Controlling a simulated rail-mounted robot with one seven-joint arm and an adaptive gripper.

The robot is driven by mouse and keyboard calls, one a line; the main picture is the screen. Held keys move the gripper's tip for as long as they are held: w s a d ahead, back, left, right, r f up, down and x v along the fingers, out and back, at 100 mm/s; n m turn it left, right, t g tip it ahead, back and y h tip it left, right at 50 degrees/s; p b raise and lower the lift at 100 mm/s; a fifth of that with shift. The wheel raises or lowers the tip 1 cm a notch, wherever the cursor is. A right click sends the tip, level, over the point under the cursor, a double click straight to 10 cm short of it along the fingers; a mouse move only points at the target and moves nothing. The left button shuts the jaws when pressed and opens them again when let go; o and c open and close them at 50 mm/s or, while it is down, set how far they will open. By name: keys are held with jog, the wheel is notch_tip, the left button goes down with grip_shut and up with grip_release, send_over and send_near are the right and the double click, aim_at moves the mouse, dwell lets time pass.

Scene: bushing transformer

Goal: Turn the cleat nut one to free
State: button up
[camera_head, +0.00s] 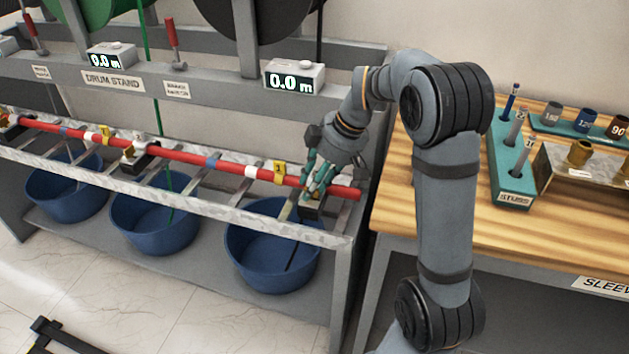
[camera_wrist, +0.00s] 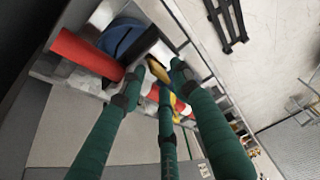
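My gripper (camera_head: 315,188) reaches down onto the right end of the red bar (camera_head: 225,163). Its green fingers are over a dark cleat block (camera_head: 311,211), just right of the yellow tag marked 1 (camera_head: 279,172). In the wrist view the three green fingers (camera_wrist: 156,88) come together close to the red bar (camera_wrist: 84,54), with a yellow piece (camera_wrist: 157,72) between and beyond their tips. I cannot make out the cleat nut; the fingers hide that spot. Whether the fingers are closed on it cannot be told.
Blue tubs (camera_head: 273,247) stand on the shelf under the bar. Other cleats (camera_head: 136,157) sit further left along it. A length counter (camera_head: 294,77) is on the rail behind. A wooden table (camera_head: 450,190) with a teal stud rack (camera_head: 508,172) is close on the right.

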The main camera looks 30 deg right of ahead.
jog(key=v, duration=1.2)
jog(key=shift+f, duration=0.1)
jog(key=x, duration=1.2)
